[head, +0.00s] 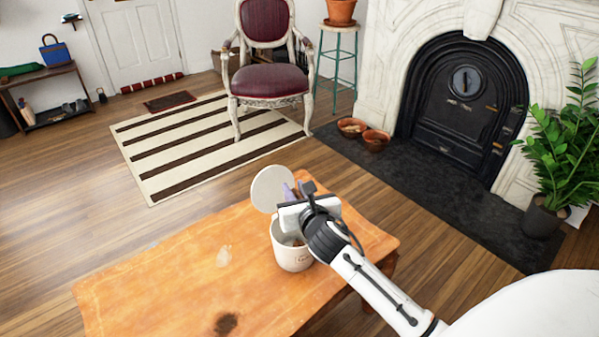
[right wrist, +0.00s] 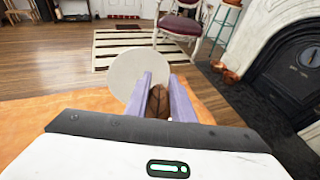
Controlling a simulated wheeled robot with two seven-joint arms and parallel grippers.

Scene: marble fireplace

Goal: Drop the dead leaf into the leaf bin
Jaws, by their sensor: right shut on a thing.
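The leaf bin (head: 291,256) is a cream canister on the wooden table, with its round lid (head: 272,188) standing open at the back. The lid also shows behind the fingers in the right wrist view (right wrist: 128,72). My right gripper (head: 295,190) is over the bin, its purple fingers pointing away toward the lid side. In the right wrist view its fingers (right wrist: 166,98) are shut on a brown dead leaf (right wrist: 157,103). The gripper hides part of the bin's opening; something brownish shows just inside the rim. My left gripper is not in view.
The wooden table (head: 165,290) bears a small pale scrap (head: 223,256) and a dark brown patch (head: 226,323) near its front edge. Beyond are a red chair (head: 268,80), a striped rug (head: 190,150), terracotta bowls (head: 375,140) and a potted plant (head: 545,215).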

